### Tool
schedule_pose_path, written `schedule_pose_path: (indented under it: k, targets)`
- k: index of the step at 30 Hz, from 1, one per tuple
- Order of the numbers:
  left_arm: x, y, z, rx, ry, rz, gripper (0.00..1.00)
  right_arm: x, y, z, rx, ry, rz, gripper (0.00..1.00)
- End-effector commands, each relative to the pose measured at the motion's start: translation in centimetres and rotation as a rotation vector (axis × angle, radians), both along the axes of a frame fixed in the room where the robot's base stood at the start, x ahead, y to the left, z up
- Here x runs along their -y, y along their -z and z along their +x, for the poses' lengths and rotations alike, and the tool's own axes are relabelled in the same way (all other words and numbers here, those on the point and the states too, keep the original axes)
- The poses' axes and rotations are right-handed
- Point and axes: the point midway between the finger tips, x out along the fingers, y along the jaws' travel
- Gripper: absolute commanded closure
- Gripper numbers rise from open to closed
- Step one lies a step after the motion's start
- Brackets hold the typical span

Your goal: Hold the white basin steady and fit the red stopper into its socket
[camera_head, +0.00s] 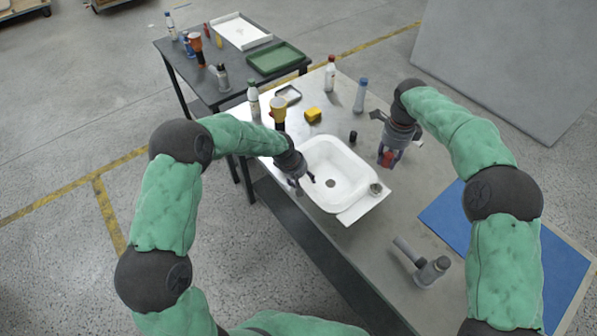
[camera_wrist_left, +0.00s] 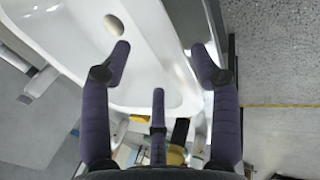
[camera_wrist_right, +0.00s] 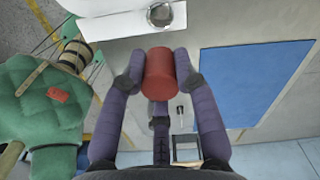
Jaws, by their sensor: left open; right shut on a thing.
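The white basin (camera_head: 338,150) lies on the grey worktable, with a round drain hole (camera_head: 331,183) in its floor. A round metal fitting (camera_head: 376,188) sits at its right corner; it also shows in the right wrist view (camera_wrist_right: 160,14). I cannot tell which one is the socket. My left gripper (camera_head: 303,183) is open at the basin's left rim; in the left wrist view the rim runs between its spread fingers (camera_wrist_left: 162,62). My right gripper (camera_head: 390,156) is shut on the red stopper (camera_wrist_right: 159,74), held to the right of the basin, apart from the fitting.
A small black cylinder (camera_head: 352,136), a yellow block (camera_head: 313,115) and bottles (camera_head: 360,95) stand behind the basin. A grey tool (camera_head: 430,270) lies in front right, near a blue mat (camera_head: 455,225). A second table with a green tray (camera_head: 277,58) stands behind.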

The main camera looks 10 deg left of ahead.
Motion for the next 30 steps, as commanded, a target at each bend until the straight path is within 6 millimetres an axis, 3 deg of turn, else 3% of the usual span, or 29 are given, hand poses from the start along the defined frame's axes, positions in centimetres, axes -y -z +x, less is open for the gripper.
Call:
schedule_pose_path:
  k: [3,9,22,27,29,30]
  targets:
    - [0.5,1.9,0.4,-0.003,0.001,0.000,0.38,0.0,0.0,0.0,0.000,0.000,0.000,0.97]
    - [0.9,3.7,1.0,-0.001,0.000,0.000,0.38,0.0,0.0,0.0,0.000,0.000,0.000,0.97]
    - [1.1,4.4,1.2,0.001,0.000,-0.001,0.38,0.0,0.0,0.0,0.000,0.000,0.000,0.97]
    - [1.1,4.4,1.2,0.000,0.001,0.000,0.86,0.0,0.0,0.0,0.000,0.000,0.000,0.97]
    - [1.1,4.4,1.2,0.000,0.001,0.000,1.00,0.0,0.0,0.0,0.000,0.000,0.000,0.97]
    - [1.1,4.4,1.2,0.000,0.001,0.000,0.50,0.0,0.0,0.0,0.000,0.000,0.000,0.97]
